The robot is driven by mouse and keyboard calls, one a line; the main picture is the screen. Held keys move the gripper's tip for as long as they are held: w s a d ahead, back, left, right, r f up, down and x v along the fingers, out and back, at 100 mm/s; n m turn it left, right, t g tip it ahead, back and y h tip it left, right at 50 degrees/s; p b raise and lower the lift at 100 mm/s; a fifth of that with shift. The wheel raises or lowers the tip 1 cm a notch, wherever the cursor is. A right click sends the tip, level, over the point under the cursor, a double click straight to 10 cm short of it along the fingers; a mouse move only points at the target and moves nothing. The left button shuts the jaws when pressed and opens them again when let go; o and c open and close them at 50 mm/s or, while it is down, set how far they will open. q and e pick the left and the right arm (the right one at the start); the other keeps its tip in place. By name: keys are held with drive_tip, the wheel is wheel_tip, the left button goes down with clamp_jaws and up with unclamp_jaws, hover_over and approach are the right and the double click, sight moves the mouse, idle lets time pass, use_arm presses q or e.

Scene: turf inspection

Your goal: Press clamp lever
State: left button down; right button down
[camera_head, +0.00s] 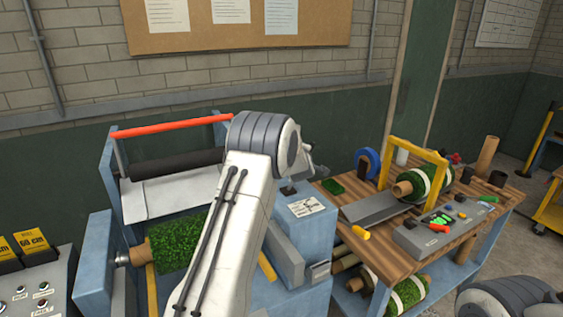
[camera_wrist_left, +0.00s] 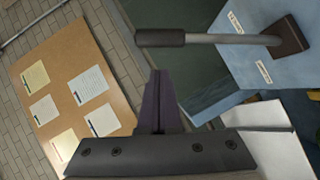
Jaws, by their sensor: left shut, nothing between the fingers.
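The clamp lever (camera_wrist_left: 225,39) shows in the left wrist view as a metal rod with a dark grip. It runs across the top of the picture from a dark mount on a blue housing (camera_wrist_left: 235,72). My left gripper (camera_wrist_left: 157,76) is shut and empty. Its fingertips appear just below the dark grip in that view, with a small visible gap; the depth between them is unclear. In the head view my left arm reaches over the blue machine (camera_head: 105,260) and largely hides the gripper and lever. My right gripper is out of view; only part of my right arm shows at lower right.
A turf roll (camera_head: 175,245) lies in the machine, below a red bar (camera_head: 175,125). A control panel (camera_head: 35,280) stands at left. At right, a wooden bench (camera_head: 385,245) holds a yellow frame (camera_head: 420,147), another turf roll and a grey control box (camera_head: 425,235).

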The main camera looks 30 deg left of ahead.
use_arm(q)
drive_tip(key=r+b+v, duration=0.1)
drive_tip(key=b+v, duration=0.3)
drive_tip(key=v, duration=0.6)
drive_tip(key=shift+s, duration=0.25)
